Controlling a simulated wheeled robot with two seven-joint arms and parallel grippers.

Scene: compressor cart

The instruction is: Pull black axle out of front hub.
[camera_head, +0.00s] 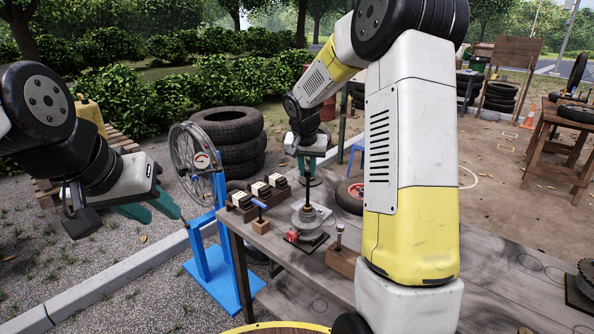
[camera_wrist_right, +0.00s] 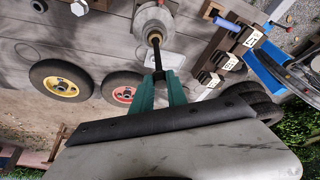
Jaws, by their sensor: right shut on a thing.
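The black axle (camera_head: 308,196) stands upright over the grey front hub (camera_head: 309,219) on the wooden table. My right gripper (camera_head: 309,178) is above the hub, fingers pointing down, shut on the axle's upper end. In the right wrist view, the axle (camera_wrist_right: 157,52) runs from the green fingertips (camera_wrist_right: 159,76) to the centre of the round hub (camera_wrist_right: 154,22). I cannot tell how deep its lower end sits in the hub. My left gripper (camera_head: 152,208) is open and empty off the table's left side, beside the blue wheel stand.
A blue stand (camera_head: 222,255) holds a spoked wheel (camera_head: 198,163) left of the table. Labelled blocks (camera_head: 261,189), a blue-handled tool (camera_head: 259,203), a red item (camera_head: 292,236) and a wooden block (camera_head: 342,259) surround the hub. Stacked tyres (camera_head: 232,145) stand behind.

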